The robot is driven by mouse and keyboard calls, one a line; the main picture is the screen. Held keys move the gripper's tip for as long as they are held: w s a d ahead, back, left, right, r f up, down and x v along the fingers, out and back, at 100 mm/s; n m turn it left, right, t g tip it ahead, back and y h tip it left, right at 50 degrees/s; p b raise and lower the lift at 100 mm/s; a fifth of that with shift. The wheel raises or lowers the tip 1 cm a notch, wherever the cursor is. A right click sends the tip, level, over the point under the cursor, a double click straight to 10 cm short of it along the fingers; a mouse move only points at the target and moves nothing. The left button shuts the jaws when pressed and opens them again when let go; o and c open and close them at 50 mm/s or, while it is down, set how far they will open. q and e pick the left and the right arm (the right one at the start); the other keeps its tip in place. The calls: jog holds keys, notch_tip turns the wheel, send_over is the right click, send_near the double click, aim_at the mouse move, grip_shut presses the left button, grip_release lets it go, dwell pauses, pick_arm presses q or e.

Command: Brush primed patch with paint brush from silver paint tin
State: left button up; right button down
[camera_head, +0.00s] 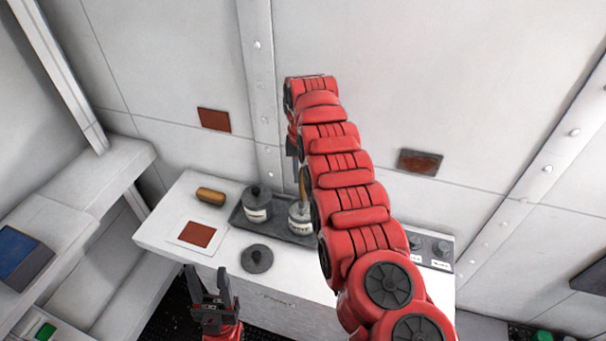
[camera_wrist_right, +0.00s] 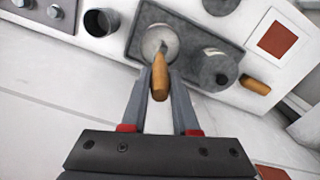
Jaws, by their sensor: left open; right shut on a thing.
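My right gripper (camera_wrist_right: 160,78) is shut on the wooden handle of the paint brush (camera_wrist_right: 159,83). The brush's lower end is at the mouth of an open tin (camera_wrist_right: 150,48) with pale grey contents; its bristles are hidden. That tin also shows in the head view (camera_head: 297,224), partly behind my right arm. A lidded tin (camera_head: 257,212) stands to its left. Their labels are too small to read. Two red-brown patches are on the wall, a left one (camera_head: 214,120) and a dark-edged right one (camera_head: 420,162). My left gripper (camera_head: 210,297) is open and empty before the bench.
Both tins stand on a dark tray (camera_head: 275,230) on the white bench (camera_head: 160,238). A loose dark lid (camera_head: 257,260), a card with a red-brown square (camera_head: 180,243) and a wooden-coloured block (camera_head: 210,196) lie nearby. A dark cup (camera_wrist_right: 101,22) and a knob panel (camera_head: 430,247) are further right.

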dwell(0.6)
jog(key=shift+r, duration=1.15)
notch_tip(320, 180, up, 2)
jog(key=shift+r, duration=0.25)
jog(key=shift+r+p, duration=0.7)
jog(key=shift+r, duration=0.4)
jog(key=shift+s+f, duration=0.1)
jog(key=shift+f, duration=0.05)
